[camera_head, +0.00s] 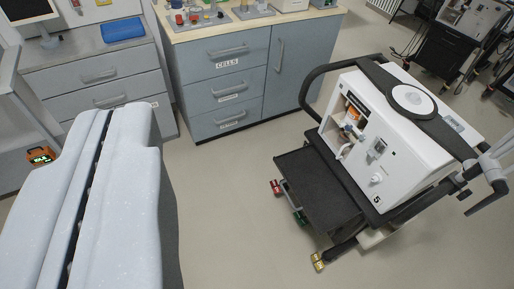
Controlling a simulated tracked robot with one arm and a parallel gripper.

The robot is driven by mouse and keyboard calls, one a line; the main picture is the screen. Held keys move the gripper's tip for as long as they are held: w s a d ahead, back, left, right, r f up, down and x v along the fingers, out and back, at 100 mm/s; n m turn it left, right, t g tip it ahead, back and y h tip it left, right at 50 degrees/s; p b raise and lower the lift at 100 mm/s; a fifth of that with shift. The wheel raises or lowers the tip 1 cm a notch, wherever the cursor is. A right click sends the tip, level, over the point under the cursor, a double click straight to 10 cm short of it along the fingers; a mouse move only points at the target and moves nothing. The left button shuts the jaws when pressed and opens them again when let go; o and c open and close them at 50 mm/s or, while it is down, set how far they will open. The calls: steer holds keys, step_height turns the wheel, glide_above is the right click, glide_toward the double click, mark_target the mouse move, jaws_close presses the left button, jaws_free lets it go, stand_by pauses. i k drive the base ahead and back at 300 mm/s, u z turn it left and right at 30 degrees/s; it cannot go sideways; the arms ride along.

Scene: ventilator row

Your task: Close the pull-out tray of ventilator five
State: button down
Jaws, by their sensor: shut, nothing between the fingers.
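Ventilator five (405,140) is a white box on a dark wheeled cart at the right, with a "5" on its lower front. Its dark pull-out tray (312,192) sticks out below the front, toward the left of the picture. Its top looks empty. My gripper (107,110) fills the lower left as two pale speckled jaws with a thin dark seam between them. It is shut and empty. It points up the picture, to the left of the tray and well apart from it, with open floor between in the picture.
A blue-grey cabinet (228,85) labelled "CELLS" stands behind, and a grey drawer unit (95,75) at the left bears a blue box (123,30). An orange device (40,156) is at far left. Floor (222,190) left of the tray is clear.

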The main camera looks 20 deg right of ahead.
mark_target(326, 203)
steer(key=z, duration=0.25)
steer(key=i, duration=1.05)
steer(key=z, duration=0.55)
